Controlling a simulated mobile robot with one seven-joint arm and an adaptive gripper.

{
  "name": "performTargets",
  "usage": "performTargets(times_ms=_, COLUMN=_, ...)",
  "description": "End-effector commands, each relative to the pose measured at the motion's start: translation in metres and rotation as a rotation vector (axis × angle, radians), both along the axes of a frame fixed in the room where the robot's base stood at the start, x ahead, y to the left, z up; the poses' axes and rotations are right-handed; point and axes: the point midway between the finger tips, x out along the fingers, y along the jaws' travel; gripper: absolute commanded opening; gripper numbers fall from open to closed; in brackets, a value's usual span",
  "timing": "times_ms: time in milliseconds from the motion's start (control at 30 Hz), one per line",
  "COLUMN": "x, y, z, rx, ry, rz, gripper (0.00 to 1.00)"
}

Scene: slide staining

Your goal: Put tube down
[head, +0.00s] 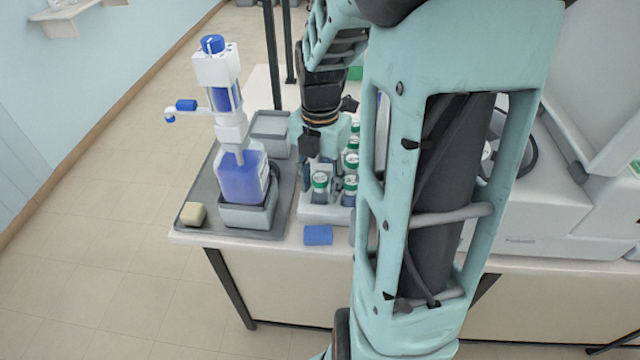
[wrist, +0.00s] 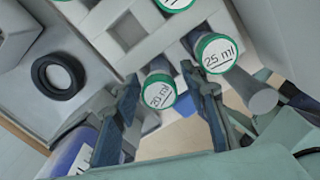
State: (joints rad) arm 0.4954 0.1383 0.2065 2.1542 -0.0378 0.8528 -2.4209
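A white tube rack (head: 318,213) stands on the table and holds several tubes with green-rimmed white caps. In the wrist view, a tube marked 20 ml (wrist: 160,93) lies between the two fingers of my gripper (wrist: 160,85). A small gap shows on each side of its cap, so the fingers look open around it. A tube marked 25 ml (wrist: 215,55) is just to the right, close to the right finger. In the head view, my gripper (head: 320,168) points down over the rack, behind the front-left tube (head: 320,183). The lower tube ends are hidden.
Left of the rack, a grey tray (head: 283,205) holds a dispenser bottle with blue liquid (head: 240,178), a grey bin (head: 270,128) and a beige block (head: 193,213). A blue block (head: 318,235) lies at the table's front edge. A white machine (head: 540,190) stands at right.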

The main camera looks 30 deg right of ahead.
Motion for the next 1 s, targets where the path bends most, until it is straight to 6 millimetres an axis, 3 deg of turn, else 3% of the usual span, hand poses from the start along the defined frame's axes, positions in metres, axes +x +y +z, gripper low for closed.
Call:
performTargets(times_ms=167, x=0.002, y=-0.001, z=0.025, rx=-0.003, ry=-0.005, rz=0.0, gripper=0.4)
performTargets(times_ms=400, x=0.002, y=0.0, z=0.079, rx=-0.003, ry=-0.007, rz=0.0, gripper=0.4)
performTargets(times_ms=600, x=0.001, y=0.0, z=0.113, rx=-0.001, ry=-0.003, rz=0.0, gripper=0.4)
performTargets(times_ms=800, x=0.0, y=0.0, z=0.126, rx=0.0, ry=-0.001, rz=0.0, gripper=0.4)
performTargets(times_ms=1000, x=0.0, y=0.0, z=0.127, rx=0.001, ry=-0.001, rz=0.0, gripper=0.4)
